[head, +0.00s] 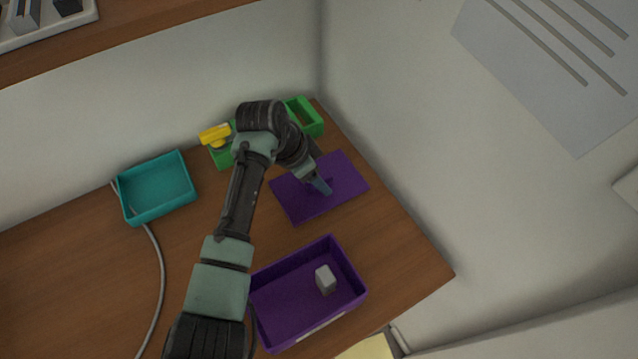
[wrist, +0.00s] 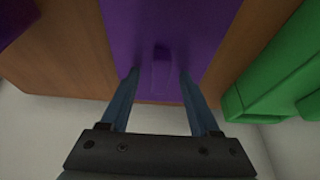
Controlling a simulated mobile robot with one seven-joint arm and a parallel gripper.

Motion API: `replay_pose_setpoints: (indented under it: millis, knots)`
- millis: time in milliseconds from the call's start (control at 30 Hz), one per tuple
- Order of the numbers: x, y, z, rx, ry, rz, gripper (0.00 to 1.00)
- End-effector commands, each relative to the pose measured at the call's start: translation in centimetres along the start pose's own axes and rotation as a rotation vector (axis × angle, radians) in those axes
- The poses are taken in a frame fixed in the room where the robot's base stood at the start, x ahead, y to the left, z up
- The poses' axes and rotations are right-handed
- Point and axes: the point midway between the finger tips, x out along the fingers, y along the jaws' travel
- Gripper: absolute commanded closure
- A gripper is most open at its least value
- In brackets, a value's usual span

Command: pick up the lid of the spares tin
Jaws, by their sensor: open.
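A flat purple lid (head: 345,178) lies on the wooden desk near its right edge. In the wrist view the lid (wrist: 200,25) has a small raised purple handle (wrist: 160,75). My gripper (head: 322,186) is over the lid. In the wrist view the blue fingers of my gripper (wrist: 158,75) are apart, one on each side of the handle, with visible gaps. The open purple tin (head: 262,293) stands nearer on the desk, with a grey block (head: 325,280) inside. The tin's pale front label is too small to read.
A green container (head: 312,118) stands behind the lid, partly hidden by my arm, with a yellow object (head: 215,136) at its left. A teal tray (head: 157,190) stands at the left beside a grey cable (head: 161,270). A wall runs along the desk's back.

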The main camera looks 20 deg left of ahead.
Motion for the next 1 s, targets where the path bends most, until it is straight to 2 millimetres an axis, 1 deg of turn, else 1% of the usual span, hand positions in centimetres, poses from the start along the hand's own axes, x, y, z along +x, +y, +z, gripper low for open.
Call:
replay_pose_setpoints:
  millis: [167, 267, 300, 467, 500, 533, 867, 1000]
  knots:
    - [-0.02, -0.02, -0.03, 0.001, 0.0, -0.001, 0.38]
    - [-0.03, -0.02, -0.02, 0.0, 0.0, -0.001, 0.54]
    - [-0.03, -0.02, -0.02, 0.0, 0.0, -0.001, 0.61]
    - [-0.04, -0.03, -0.01, 0.0, 0.0, -0.001, 0.9]
    - [-0.04, -0.03, -0.01, 0.0, 0.0, -0.001, 0.97]
    - [-0.04, -0.03, -0.01, 0.0, 0.0, -0.001, 1.0]
    - [-0.07, -0.04, -0.03, 0.0, 0.001, -0.001, 1.0]
    - [-0.69, -0.09, -0.32, 0.001, 0.002, -0.002, 1.0]
